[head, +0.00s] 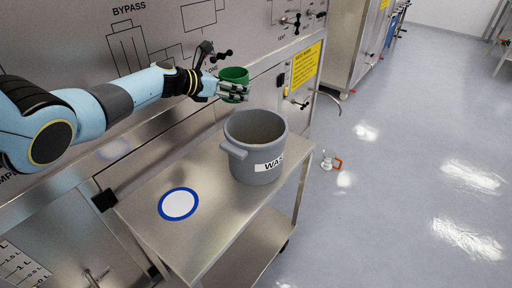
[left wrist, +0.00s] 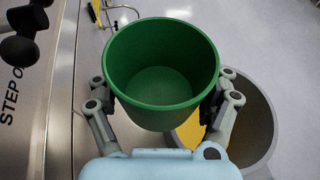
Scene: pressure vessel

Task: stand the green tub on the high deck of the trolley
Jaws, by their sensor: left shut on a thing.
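The green tub (head: 234,75) is held in my left gripper (head: 233,90), upright, above and behind the grey waste pot. In the left wrist view the tub (left wrist: 161,75) is open at the top and empty, with a gripper finger on each side of it. The trolley's high deck (head: 222,205) is a steel surface; a white disc with a blue ring (head: 178,204) lies on its near left part. My right gripper is not in view.
The grey pot (head: 256,147), labelled "WAS…", stands on the far part of the deck, and its rim (left wrist: 262,125) shows below the tub in the left wrist view. A steel panel with knobs (head: 222,54) runs behind. A small orange-handled item (head: 331,162) is on the floor right of the trolley.

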